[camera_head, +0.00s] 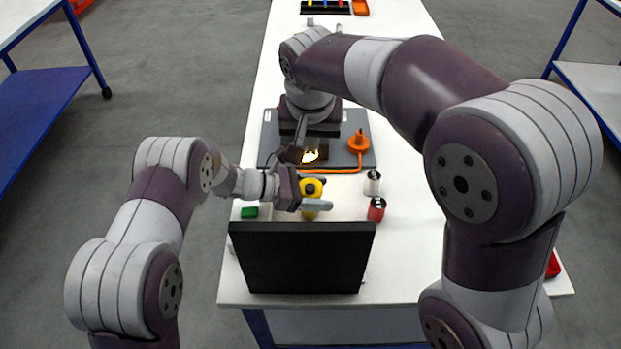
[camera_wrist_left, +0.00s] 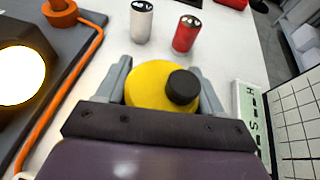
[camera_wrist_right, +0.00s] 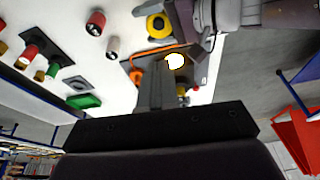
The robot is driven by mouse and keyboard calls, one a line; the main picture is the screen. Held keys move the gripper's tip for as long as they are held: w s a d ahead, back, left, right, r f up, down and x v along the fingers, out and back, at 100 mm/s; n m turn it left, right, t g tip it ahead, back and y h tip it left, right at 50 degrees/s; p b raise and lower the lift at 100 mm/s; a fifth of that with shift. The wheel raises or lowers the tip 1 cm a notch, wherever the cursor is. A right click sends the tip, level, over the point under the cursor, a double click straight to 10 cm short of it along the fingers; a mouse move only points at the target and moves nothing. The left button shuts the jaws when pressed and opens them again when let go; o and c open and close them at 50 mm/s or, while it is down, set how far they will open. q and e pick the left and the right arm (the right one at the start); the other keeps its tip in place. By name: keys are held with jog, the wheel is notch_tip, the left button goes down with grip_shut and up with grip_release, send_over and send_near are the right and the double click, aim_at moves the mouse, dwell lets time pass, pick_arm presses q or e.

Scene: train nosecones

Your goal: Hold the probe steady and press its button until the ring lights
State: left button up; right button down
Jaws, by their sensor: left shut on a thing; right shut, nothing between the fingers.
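The yellow rounded body (camera_head: 311,188), which looks like the probe, is between the fingers of my left gripper (camera_head: 316,193). In the left wrist view its yellow top (camera_wrist_left: 147,84) carries a black round button (camera_wrist_left: 183,87), with a grey finger on either side. No lit ring shows on it. My right gripper (camera_head: 297,142) is shut and empty, pointing down beyond the yellow body and apart from it. In the right wrist view its grey fingers (camera_wrist_right: 154,80) are together. A dark cylinder with a glowing white face (camera_wrist_left: 20,75) is on the grey pad (camera_head: 368,130).
An orange puck (camera_head: 358,142) with an orange cable (camera_head: 345,171) is on the pad. A white can (camera_head: 372,182) and a red can (camera_head: 376,209) stand to the right. A black panel (camera_head: 303,258) stands at the near table edge.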

aim_at(310, 187)
jog(key=shift+n, duration=0.3)
jog(key=shift+f, duration=0.1)
jog(key=x, duration=0.8)
jog(key=s+x, duration=0.1)
jog(key=x, duration=0.4)
jog(key=shift+f, duration=0.5)
